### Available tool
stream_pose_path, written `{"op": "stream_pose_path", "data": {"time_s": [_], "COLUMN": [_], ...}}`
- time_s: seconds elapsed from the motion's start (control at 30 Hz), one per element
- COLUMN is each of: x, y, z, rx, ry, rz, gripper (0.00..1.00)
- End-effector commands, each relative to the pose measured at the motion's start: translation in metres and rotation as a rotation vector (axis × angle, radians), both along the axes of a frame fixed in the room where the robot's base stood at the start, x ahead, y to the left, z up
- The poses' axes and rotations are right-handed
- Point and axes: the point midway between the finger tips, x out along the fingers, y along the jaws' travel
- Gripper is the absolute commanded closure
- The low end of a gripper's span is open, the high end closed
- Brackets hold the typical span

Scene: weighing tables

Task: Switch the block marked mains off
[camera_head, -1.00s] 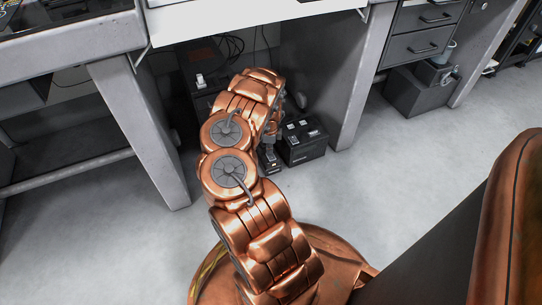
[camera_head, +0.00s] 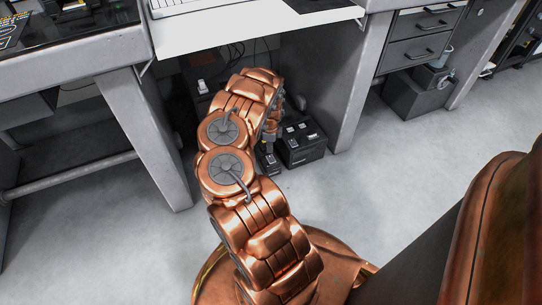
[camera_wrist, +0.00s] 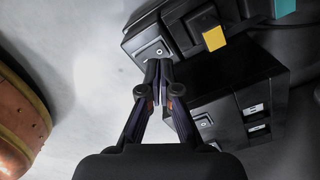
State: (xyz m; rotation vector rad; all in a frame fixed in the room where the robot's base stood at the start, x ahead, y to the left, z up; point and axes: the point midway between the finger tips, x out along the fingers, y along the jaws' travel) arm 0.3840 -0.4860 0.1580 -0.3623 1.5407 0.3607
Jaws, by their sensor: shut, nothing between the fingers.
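A low black block (camera_wrist: 151,47) with a grey plate at its near end lies under the desk in the wrist view. A yellow piece (camera_wrist: 213,39) and a teal piece (camera_wrist: 284,8) sit farther along it. My gripper (camera_wrist: 159,71) is shut and empty, its fingertips at the plate end of this block; I cannot tell if they touch it. In the head view the near end of the low block (camera_head: 268,164) shows beside my arm, which hides much of the rest. I cannot read a mains mark on any block.
A larger black box (camera_head: 303,150) with pale switches stands right beside the low block; it also shows in the wrist view (camera_wrist: 275,97). A desk leg (camera_head: 357,85) rises to the right, another (camera_head: 147,130) to the left. The floor (camera_head: 400,190) in front is clear.

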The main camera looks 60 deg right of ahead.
Motion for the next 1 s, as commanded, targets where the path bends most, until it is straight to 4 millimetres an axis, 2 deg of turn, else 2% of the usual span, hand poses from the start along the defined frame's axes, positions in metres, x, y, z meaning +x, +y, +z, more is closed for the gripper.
{"op": "stream_pose_path", "data": {"time_s": [0.03,0.6,1.0], "x": [0.000,0.000,0.000], "y": [0.000,0.000,0.000], "z": [0.006,0.037,0.036], "rx": [0.000,-0.001,0.000], "ry": [0.000,0.000,0.000], "rz": [0.000,0.000,0.000], "gripper": [1.00,1.00,1.00]}}
